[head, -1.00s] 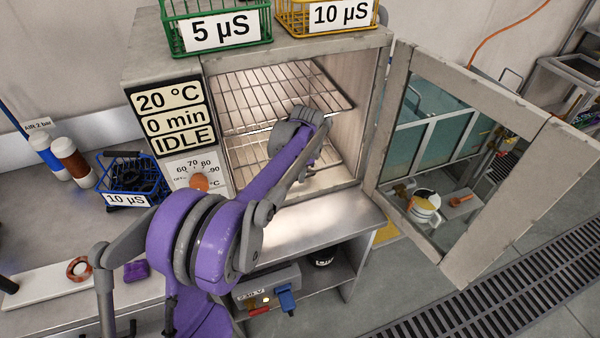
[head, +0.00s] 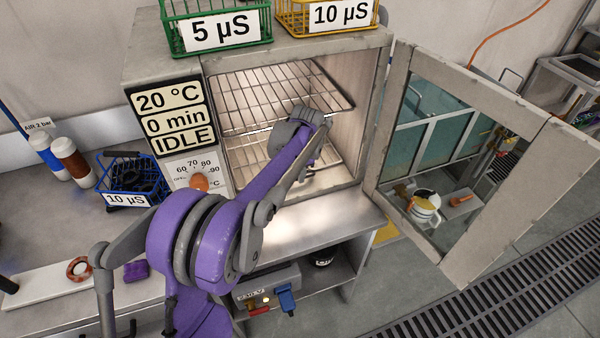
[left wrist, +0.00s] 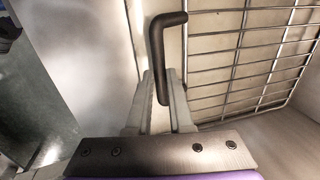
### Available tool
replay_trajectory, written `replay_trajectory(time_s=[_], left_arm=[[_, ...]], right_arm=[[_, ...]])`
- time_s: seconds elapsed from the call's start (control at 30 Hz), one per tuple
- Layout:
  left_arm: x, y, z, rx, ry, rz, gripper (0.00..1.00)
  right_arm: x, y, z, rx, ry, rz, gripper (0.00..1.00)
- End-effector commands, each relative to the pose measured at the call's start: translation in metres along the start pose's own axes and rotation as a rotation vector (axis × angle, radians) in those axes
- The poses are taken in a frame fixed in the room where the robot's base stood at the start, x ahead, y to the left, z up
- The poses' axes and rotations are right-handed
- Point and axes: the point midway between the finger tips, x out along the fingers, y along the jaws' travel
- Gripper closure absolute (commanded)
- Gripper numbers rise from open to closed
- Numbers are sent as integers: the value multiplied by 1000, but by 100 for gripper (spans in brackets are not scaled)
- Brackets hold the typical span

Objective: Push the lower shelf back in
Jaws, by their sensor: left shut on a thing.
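The open oven (head: 350,125) holds two wire shelves. The upper shelf (head: 275,95) spans the chamber, and the lower shelf (head: 245,155) is partly hidden behind my arm. My left gripper (head: 309,178) is inside the oven, low and to the right of the chamber's middle. In the left wrist view my left gripper (left wrist: 162,85) is shut on a dark bent bar (left wrist: 157,40), which curves at its top. A wire shelf (left wrist: 240,45) lies to the right of it; whether the bar joins the shelf I cannot tell. My right gripper is not in view.
The oven door (head: 480,75) stands wide open on the right. A green basket (head: 215,30) and a yellow basket (head: 325,15) stand on top of the oven. A blue basket (head: 135,180) is on the bench to the left. A steel ledge (head: 310,225) lies below the chamber.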

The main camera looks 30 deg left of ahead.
Motion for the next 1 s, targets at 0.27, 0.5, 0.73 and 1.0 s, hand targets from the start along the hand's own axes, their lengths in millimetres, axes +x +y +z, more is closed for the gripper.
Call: replay_trajectory(time_s=[0.27,0.5,0.73,1.0], left_arm=[[0,-1,0,0,0,-1,100],[2,-17,0,-1,1,-2,100],[2,-18,0,-1,2,-6,70],[3,-16,0,0,1,-2,50]], right_arm=[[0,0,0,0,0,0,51],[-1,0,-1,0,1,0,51],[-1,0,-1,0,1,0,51],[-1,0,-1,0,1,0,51]])
